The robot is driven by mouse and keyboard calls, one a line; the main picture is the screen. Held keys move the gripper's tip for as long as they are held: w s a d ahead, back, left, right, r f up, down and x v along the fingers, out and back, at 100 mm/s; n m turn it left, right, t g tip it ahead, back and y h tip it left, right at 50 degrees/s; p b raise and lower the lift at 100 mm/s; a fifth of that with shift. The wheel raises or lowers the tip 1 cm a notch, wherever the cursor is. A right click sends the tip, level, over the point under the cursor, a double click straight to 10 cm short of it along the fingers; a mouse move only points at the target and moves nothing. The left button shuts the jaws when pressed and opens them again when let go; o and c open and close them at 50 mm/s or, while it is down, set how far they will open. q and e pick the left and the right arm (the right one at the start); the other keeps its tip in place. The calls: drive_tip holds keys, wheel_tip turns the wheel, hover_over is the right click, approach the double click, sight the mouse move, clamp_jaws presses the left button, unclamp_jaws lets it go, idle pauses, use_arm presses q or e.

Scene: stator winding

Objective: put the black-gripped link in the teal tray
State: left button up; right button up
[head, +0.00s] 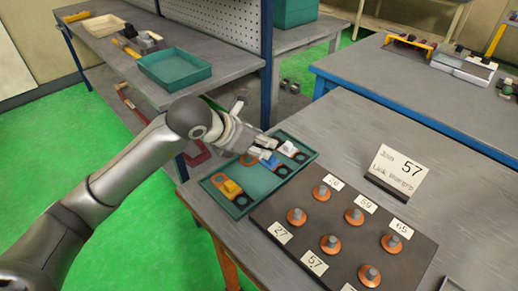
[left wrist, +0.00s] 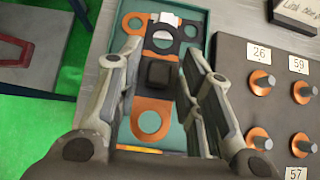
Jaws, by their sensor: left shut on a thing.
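My left gripper (head: 262,148) is over the far-left part of the teal tray (head: 204,182). In the left wrist view it is shut on the black-gripped link (left wrist: 158,72), with the black block between its fingers. An orange ring of this link points down in the picture and a dark ring points up. The link is over the tray (left wrist: 196,20); I cannot tell if it touches the tray floor. A yellow-gripped link (head: 232,188), a blue-gripped link (head: 270,161) and a white-gripped link (head: 289,149) are in the tray.
A dark board (head: 340,222) with several copper-coloured pegs and number cards stands right of the tray. A sign reading 57 (head: 396,170) stands behind it. Another teal bin (head: 174,68) is on the grey shelf at the back left. The table right of the sign is bare.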

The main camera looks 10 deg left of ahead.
use_arm(q)
wheel_tip(320, 180, down, 2)
drive_tip(key=shift+s+f, duration=0.1)
drive_tip(key=shift+f, duration=0.1)
drive_tip(key=shift+f, duration=0.1)
drive_tip(key=shift+f+b, duration=0.45)
drive_tip(key=shift+b, duration=0.05)
drive_tip(key=o, duration=1.1)
drive_tip(key=shift+r, duration=0.1)
